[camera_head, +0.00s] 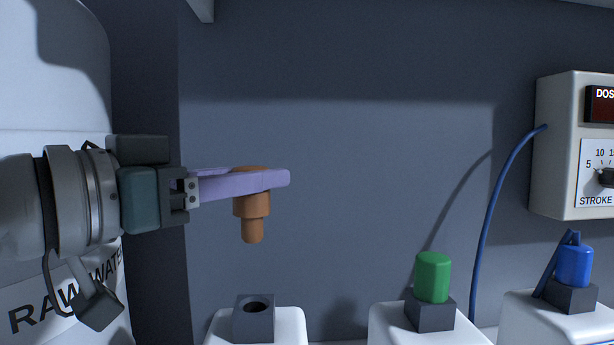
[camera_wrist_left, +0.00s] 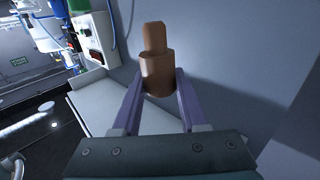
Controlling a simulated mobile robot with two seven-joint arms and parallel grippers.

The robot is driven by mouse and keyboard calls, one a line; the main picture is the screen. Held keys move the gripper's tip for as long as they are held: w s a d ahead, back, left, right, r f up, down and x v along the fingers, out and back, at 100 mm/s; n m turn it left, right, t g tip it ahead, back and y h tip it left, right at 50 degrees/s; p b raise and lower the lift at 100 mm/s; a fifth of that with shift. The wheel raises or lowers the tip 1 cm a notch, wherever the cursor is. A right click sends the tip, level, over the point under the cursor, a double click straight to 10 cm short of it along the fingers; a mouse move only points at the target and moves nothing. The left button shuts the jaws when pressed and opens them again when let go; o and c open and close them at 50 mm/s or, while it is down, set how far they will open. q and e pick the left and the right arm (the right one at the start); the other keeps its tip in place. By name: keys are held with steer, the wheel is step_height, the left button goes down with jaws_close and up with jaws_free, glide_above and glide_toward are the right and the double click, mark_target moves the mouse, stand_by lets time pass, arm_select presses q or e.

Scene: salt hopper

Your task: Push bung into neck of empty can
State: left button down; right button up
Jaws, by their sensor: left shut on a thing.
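The orange-brown bung (camera_head: 252,207) is held in my left gripper (camera_head: 270,180), whose lilac fingers are shut on its wide upper part. Its narrow end points down. In the left wrist view the bung (camera_wrist_left: 157,65) sits between the two fingertips (camera_wrist_left: 158,85). The empty can (camera_head: 286,326) is white with a dark square neck (camera_head: 254,318) and an open round hole on top. The bung hangs above this neck, apart from it, roughly in line in the head view. My right gripper is not in view.
A can with a green bung (camera_head: 432,278) and a can with a blue bung (camera_head: 574,266) stand to the right. A blue hose (camera_head: 489,220) runs from the dosing box (camera_head: 574,145) on the wall. A raw water tank (camera_head: 52,90) is at left.

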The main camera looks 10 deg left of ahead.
mark_target(243, 237)
arm_select(q)
step_height(243, 237, down, 6)
steer(key=b, duration=0.4)
steer(key=shift+r, duration=0.2)
steer(key=shift+p, duration=0.8)
stand_by(1.3)
steer(key=shift+f+b, duration=1.3)
steer(key=shift+f, duration=0.75)
stand_by(0.4)
jaws_free()
stand_by(0.5)
stand_by(0.3)
